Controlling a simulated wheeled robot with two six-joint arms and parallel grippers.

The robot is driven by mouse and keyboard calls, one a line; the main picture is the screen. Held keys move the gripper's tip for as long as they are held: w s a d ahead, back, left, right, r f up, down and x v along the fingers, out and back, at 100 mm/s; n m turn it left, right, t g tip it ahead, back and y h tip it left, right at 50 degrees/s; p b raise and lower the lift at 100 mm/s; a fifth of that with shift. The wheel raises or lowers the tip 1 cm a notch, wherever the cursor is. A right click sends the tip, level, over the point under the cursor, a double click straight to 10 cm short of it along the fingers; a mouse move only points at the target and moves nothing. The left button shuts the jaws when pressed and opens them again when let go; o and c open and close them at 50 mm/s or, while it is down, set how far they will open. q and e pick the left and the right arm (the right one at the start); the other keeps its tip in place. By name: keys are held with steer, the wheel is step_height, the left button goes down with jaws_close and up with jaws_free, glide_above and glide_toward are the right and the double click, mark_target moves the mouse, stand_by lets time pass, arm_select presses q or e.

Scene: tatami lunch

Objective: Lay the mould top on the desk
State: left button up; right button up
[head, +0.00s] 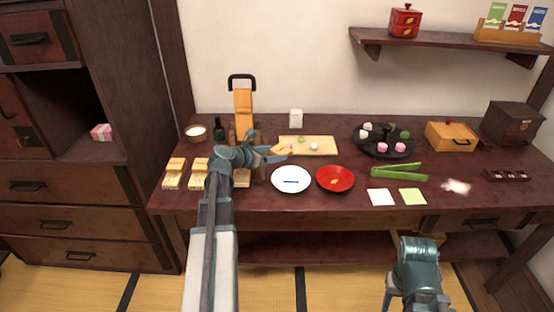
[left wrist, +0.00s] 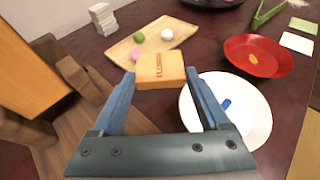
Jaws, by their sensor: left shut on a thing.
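The mould top is a small light-wood block with dark marks on its face. It shows between my fingers in the left wrist view (left wrist: 160,70) and at my fingertips in the head view (head: 283,149). My left gripper (head: 272,152) is shut on it and holds it above the desk (head: 270,211), near the white plate (head: 291,187) and the wooden board (head: 322,146). My right gripper (head: 392,292) is low at the front, off the desk; its fingers are too unclear to read.
A red dish (head: 335,188) lies beside the white plate. Light-wood blocks (head: 173,181) stand at the left. A black tray (head: 362,149) of sweets and a green tool (head: 399,174) are at the right. Bare desk lies along the front edge.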

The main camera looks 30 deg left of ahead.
mark_target(278, 149)
arm_select(q)
steer(key=shift+w+a+f, duration=0.1)
steer(key=shift+w+a, duration=0.1)
steer(key=shift+w, duration=1.3)
steer(key=shift+f+b, duration=1.75)
steer(key=shift+b, duration=0.05)
steer(key=shift+f, duration=0.15)
steer(key=shift+f+b, duration=0.35)
steer(key=shift+b, duration=0.15)
steer(key=shift+f, duration=0.1)
steer(key=shift+d, duration=0.1)
steer(key=o, duration=1.3)
steer(key=shift+s, duration=0.1)
steer(key=shift+o, duration=0.2)
